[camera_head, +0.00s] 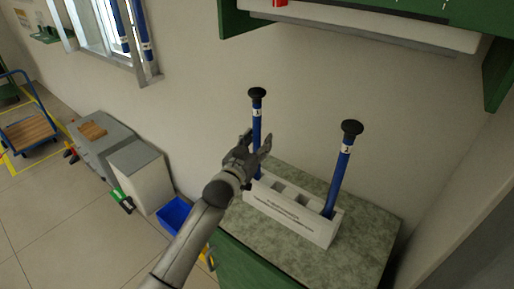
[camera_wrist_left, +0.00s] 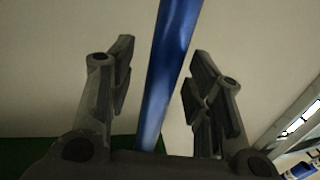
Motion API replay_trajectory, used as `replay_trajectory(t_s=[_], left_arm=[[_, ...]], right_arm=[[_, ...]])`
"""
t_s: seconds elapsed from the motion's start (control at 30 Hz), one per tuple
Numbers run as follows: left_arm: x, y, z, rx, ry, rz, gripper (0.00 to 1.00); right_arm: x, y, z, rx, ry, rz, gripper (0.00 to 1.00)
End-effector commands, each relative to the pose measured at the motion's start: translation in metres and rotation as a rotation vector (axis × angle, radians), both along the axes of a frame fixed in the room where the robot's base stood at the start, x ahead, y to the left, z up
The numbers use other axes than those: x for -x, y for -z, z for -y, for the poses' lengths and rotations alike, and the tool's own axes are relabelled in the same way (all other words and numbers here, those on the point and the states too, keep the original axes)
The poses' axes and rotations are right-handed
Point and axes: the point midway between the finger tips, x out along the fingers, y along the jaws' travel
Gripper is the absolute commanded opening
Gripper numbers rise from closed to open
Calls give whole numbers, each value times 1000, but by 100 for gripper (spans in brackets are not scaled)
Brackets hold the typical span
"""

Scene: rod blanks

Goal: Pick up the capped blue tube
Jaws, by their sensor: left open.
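Two blue tubes with black caps stand in a white rack (camera_head: 290,213) on a counter. The left capped blue tube (camera_head: 257,125) is upright, with a white label below its cap. The right capped blue tube (camera_head: 339,180) stands at the rack's right end and appears tilted. My left gripper (camera_head: 258,146) is open at the left tube, above the rack. In the left wrist view the blue tube (camera_wrist_left: 168,75) runs between the two open fingers (camera_wrist_left: 160,85), with gaps on both sides. The tube's lower part is partly hidden by my gripper in the head view. My right gripper is not in view.
The grey-green counter top (camera_head: 366,235) has free room in front and right of the rack. A green-framed shelf (camera_head: 350,28) hangs above. A blue bin (camera_head: 174,213) and grey cabinets (camera_head: 140,172) stand on the floor at left.

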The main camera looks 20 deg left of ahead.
Motion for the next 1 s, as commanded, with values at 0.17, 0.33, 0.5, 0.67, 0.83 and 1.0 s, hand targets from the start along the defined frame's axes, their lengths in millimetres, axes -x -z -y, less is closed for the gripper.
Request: replay_trajectory(t_s=[0.17, 0.33, 0.5, 0.67, 0.83, 1.0], left_arm=[[0, 0, 0, 0, 0, 0, 47], [0, 0, 0, 0, 0, 0, 26], [0, 0, 0, 0, 0, 0, 4], [0, 0, 0, 0, 0, 0, 0], [0, 0, 0, -1, 0, 1, 0], [2, -4, -1, -1, 0, 3, 0]], right_arm=[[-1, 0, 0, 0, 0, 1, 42], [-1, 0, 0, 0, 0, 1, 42], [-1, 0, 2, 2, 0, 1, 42], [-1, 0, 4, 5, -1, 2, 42], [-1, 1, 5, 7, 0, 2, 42], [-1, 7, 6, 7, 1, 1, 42]])
